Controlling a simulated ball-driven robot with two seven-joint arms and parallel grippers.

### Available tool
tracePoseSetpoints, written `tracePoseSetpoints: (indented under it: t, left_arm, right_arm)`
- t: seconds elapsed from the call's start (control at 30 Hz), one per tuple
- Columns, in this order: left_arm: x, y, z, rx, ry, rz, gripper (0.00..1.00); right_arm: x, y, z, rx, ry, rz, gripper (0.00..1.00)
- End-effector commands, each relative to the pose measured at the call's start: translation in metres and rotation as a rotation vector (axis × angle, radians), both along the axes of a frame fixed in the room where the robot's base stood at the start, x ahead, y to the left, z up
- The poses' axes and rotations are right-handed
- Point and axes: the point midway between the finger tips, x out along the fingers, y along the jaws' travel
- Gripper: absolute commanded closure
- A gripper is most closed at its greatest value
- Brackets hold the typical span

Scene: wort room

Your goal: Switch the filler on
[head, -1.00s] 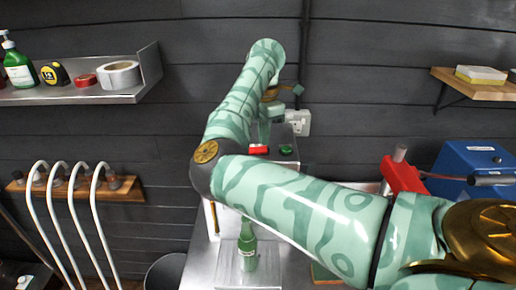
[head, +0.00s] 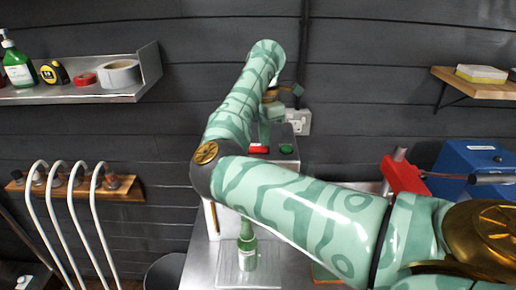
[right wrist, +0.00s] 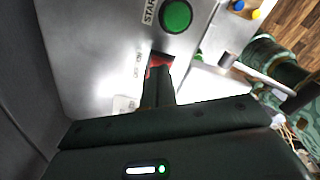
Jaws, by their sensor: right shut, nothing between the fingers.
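The filler (head: 273,157) is a grey metal box at the back of the bench, mostly hidden behind my right arm. A red switch (head: 259,149) and a round green button (head: 287,149) show on it. In the right wrist view the green button (right wrist: 176,15) has a START label beside it. The red switch (right wrist: 160,61) is partly hidden behind my right gripper (right wrist: 157,72). That gripper is shut and empty, its tips at or very near the red switch; I cannot tell if they touch. In the head view the gripper (head: 264,133) is just above the switch. My left gripper is not seen.
A green bottle (head: 247,247) stands upright on the bench under my right arm. A blue machine (head: 470,165) with a red part (head: 403,177) stands at right. A wall socket (head: 300,121) is behind the filler. White curved pipes (head: 68,215) stand at left.

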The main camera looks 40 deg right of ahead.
Motion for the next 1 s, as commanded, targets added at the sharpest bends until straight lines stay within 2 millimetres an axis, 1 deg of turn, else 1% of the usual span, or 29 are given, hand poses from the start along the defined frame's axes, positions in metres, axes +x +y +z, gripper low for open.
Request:
tracePoseSetpoints:
  t: [0.83,1.0]
  left_arm:
    - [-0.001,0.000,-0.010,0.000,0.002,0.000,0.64]
    - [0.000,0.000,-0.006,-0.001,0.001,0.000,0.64]
  right_arm:
    - [0.000,0.000,-0.014,0.000,0.000,0.000,1.00]
    - [0.000,0.000,-0.009,0.001,0.000,0.000,1.00]
